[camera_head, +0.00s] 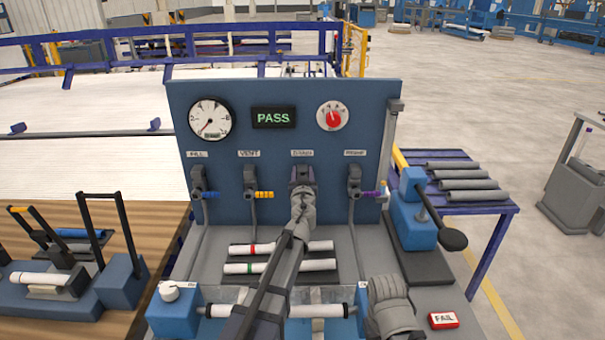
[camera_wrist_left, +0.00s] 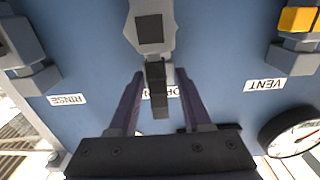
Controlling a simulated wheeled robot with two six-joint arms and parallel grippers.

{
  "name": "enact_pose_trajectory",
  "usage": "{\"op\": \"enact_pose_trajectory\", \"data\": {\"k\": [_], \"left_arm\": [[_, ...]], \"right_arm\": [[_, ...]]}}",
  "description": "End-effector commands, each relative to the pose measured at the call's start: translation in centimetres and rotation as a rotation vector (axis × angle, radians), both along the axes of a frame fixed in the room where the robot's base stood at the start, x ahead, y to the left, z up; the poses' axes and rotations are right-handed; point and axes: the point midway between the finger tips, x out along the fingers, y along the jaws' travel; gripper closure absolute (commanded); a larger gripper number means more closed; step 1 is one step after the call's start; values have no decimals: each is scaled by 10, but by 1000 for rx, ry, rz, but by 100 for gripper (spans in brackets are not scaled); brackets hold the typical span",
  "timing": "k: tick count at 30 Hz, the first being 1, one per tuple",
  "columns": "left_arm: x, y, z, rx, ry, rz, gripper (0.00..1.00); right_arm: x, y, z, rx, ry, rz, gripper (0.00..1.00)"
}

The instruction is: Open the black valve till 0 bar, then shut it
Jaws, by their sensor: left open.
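The black valve is the third along the blue panel (camera_head: 245,160), under the label that seems to read DRAIN. In the head view my left gripper (camera_head: 302,176) covers it. In the left wrist view, which is upside down, its black handle (camera_wrist_left: 158,92) stands between the spread fingers of my left gripper (camera_wrist_left: 160,108). The fingers are open with a gap on each side of the handle. The pressure gauge (camera_head: 210,119) has its needle toward the lower left; its exact reading is too small to tell.
Blue (camera_head: 207,195), yellow (camera_head: 264,195) and purple (camera_head: 371,193) valve handles sit beside the black one. The green display (camera_head: 273,118) reads PASS. White pipes with red (camera_head: 290,247) and green bands lie below the panel. A lever press (camera_head: 412,215) stands at right.

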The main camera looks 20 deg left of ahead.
Motion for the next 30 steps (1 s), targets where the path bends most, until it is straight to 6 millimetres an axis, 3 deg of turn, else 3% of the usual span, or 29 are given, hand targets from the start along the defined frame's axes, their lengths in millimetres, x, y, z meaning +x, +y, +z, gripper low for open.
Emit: {"op": "enact_pose_trajectory", "data": {"k": [2,14,30], "left_arm": [[0,0,0,0,0,0,53],[0,0,0,0,0,0,98],[0,0,0,0,0,0,100]], "right_arm": [[0,0,0,0,0,0,100],[0,0,0,0,0,0,100],[0,0,0,0,0,0,100]]}}
